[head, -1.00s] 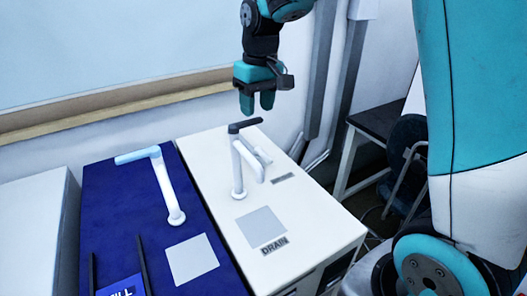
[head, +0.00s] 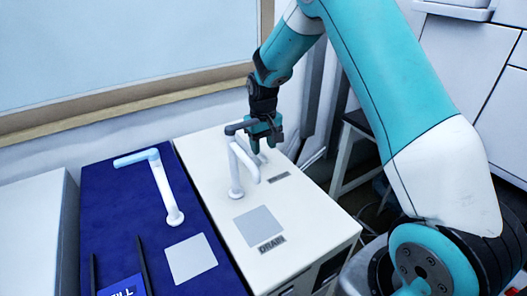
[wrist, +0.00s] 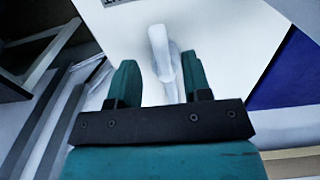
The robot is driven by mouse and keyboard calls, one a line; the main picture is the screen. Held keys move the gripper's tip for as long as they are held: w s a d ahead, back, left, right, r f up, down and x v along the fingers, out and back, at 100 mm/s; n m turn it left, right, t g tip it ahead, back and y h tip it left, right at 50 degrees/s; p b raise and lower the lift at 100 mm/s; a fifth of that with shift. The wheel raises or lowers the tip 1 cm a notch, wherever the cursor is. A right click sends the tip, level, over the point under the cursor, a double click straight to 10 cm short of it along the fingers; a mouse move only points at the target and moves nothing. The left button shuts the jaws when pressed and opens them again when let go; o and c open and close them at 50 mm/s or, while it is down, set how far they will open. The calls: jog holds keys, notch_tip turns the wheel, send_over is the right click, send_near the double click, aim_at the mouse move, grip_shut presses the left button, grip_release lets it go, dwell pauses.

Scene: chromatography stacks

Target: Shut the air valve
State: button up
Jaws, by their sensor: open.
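No label I can read says "air", so I cannot tell by name which valve it is. On the white unit (head: 200,150) stands a white tap (head: 236,172) with a dark lever on top, and a white part bends beside it. My gripper (head: 264,147) is pointing down, open, just behind and right of this tap. In the wrist view a white, rounded bar (wrist: 159,45) reaches in between the two teal fingers, with room on both sides. Whether a finger touches it is hidden. A second white tap (head: 167,187) with a light-blue lever stands on the blue unit.
The blue unit (head: 110,205) stands left of the white one. A wall ledge (head: 120,102) runs behind. A dark-topped stand (head: 362,123) is at right.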

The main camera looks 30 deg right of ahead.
aim_at(263, 157)
jog(key=shift+f, duration=1.75)
grip_shut()
